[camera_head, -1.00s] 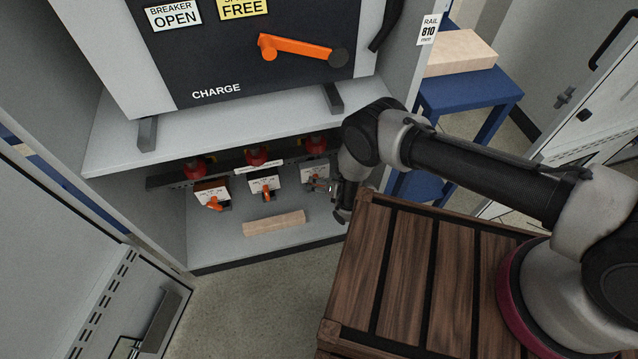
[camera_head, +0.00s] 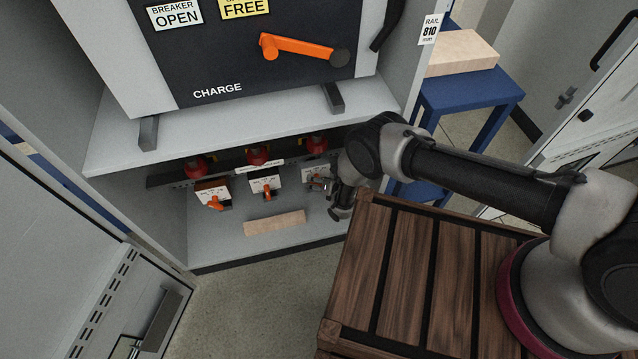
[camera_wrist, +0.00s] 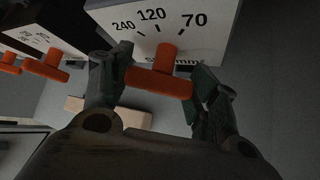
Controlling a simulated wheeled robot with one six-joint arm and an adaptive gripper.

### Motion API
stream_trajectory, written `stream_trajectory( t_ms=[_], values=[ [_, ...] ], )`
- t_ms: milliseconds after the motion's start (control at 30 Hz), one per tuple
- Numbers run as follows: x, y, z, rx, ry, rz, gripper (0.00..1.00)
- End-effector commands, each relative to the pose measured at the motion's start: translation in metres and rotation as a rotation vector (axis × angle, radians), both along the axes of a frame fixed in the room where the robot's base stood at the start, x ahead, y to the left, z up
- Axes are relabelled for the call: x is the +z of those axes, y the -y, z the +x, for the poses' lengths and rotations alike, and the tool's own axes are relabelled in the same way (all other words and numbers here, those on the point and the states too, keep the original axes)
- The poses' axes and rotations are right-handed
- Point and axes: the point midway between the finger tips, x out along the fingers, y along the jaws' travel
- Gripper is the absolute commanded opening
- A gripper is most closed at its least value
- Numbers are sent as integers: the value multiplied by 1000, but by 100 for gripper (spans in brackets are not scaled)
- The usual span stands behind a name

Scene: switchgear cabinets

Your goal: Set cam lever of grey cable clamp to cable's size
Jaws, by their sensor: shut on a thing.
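The grey cable clamp (camera_head: 315,173) is the rightmost of three on the rail at the back of the lower cabinet bay. In the wrist view its pale face (camera_wrist: 215,40) carries the marks 240, 120 and 70. Its orange cam lever (camera_wrist: 160,82) is T-shaped; the stem points up the face, around the 120 mark and the space towards 70. My gripper (camera_wrist: 160,88) has one finger at each end of the lever's crossbar and is shut on it. In the head view my gripper (camera_head: 330,187) is small and partly hidden by my wrist. Cable size is not readable.
Two other clamps with orange levers stand to the left, the middle one (camera_head: 265,186) and the left one (camera_head: 213,194). Red round parts (camera_head: 258,155) sit above them. A wooden block (camera_head: 274,222) lies on the bay floor. The cabinet shelf (camera_head: 235,128) is close overhead.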

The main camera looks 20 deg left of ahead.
Motion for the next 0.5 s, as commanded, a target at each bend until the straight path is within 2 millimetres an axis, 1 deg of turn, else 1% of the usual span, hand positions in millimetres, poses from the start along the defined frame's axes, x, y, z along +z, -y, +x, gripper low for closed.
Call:
stream_trajectory(
  t_ms=[133, 333, 500],
  values=[
    [-2, 3, 2, -3, -51, 86, 36],
    [-2, 2, 2, -3, -171, 281, 36],
    [0, 1, 1, -1, -215, 347, 36]
  ],
)
